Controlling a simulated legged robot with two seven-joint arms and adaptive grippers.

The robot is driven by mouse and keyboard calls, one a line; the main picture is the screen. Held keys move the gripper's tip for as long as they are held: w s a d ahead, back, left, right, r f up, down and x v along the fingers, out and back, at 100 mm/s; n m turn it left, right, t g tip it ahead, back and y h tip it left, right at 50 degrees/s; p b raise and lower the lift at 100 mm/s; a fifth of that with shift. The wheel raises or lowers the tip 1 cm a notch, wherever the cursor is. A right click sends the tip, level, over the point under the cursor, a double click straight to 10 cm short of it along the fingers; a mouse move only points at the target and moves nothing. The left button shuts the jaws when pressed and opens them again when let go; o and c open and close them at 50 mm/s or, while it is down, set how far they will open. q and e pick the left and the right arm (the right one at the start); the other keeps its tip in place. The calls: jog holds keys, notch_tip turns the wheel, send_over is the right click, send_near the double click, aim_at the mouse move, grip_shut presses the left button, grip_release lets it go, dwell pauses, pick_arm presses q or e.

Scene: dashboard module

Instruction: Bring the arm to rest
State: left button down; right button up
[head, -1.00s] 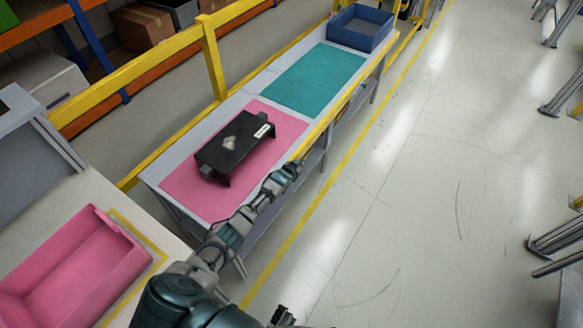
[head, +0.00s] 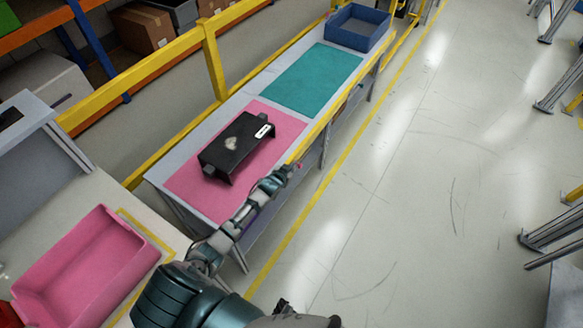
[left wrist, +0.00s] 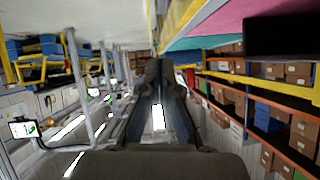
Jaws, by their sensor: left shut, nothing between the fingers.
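My left arm reaches up from the bottom of the head view. Its gripper (head: 283,172) is shut and empty at the front edge of the table, beside the pink mat (head: 190,184). The left wrist view shows the gripper fingers (left wrist: 158,72) together, with nothing between them. The black dashboard module (head: 236,147) lies on the pink mat, apart from the gripper. It also shows as a dark shape in the left wrist view (left wrist: 280,36). A dark part of my other arm shows at the bottom of the head view, but its gripper cannot be made out.
A teal mat (head: 312,78) and a blue bin (head: 358,28) are farther along the table. A yellow rail (head: 213,62) runs behind it. A pink bin (head: 92,262) stands on the near left table.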

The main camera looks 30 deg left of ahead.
dwell(0.3)
pick_arm(q)
jog(key=s+d+f+g, duration=0.3)
jog(key=s+f+g, duration=0.2)
jog(key=s+f, duration=2)
jog(key=s+d+f+g, duration=0.2)
jog(key=s+f, duration=0.3)
jog(key=s, duration=0.6)
jog(key=s+d+f+g, duration=0.2)
jog(key=s+f, duration=0.3)
jog(key=s, duration=0.7)
jog(key=s+d+f+m+g, duration=0.1)
jog(key=s+d+f, duration=0.2)
jog(key=s, duration=0.8)
notch_tip(320, 180, down, 2)
jog(key=shift+s+d+g, duration=0.15)
jog(key=shift+s+g, duration=0.1)
jog(key=shift+g, duration=0.15)
